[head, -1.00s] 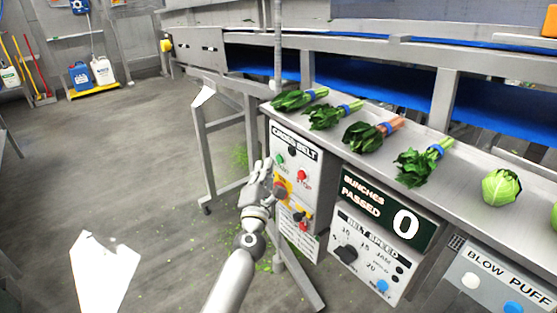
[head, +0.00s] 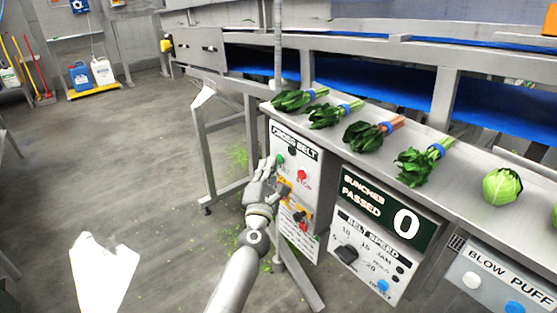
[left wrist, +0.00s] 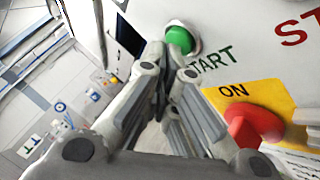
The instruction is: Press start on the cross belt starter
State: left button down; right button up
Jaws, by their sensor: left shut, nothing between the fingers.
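The cross belt starter (head: 318,168) is a grey box with a white, labelled face under the front edge of the steel counter. Its green start button (head: 279,159) is at the upper left of the face and also shows in the left wrist view (left wrist: 180,40), above the word START. The red stop button (head: 301,175) is to its right. My left gripper (head: 269,166) is shut and empty, its fingertips close to the green button. In the left wrist view the fingertips (left wrist: 166,62) overlap the button's lower left edge; I cannot tell whether they touch. My right gripper is not in view.
A red knob (left wrist: 252,125) on a yellow ON plate sits just below the start button. A bunches-passed display (head: 388,206) and belt speed panel (head: 367,248) are to the right. Bunched greens (head: 420,163) lie on the counter. Floor at left is open.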

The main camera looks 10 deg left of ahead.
pick_arm(q)
jog(key=shift+w+d+r, duration=0.1)
jog(key=shift+w+d, duration=0.05)
jog(key=shift+w, duration=0.05)
dwell(0.5)
jog(key=shift+s+a, duration=0.45)
jog(key=shift+s, duration=0.25)
jog(key=shift+p, duration=0.3)
jog(key=s+a, duration=0.1)
jog(key=s, duration=0.1)
jog(key=s+a+p, duration=0.1)
jog(key=s+a, duration=0.1)
dwell(0.6)
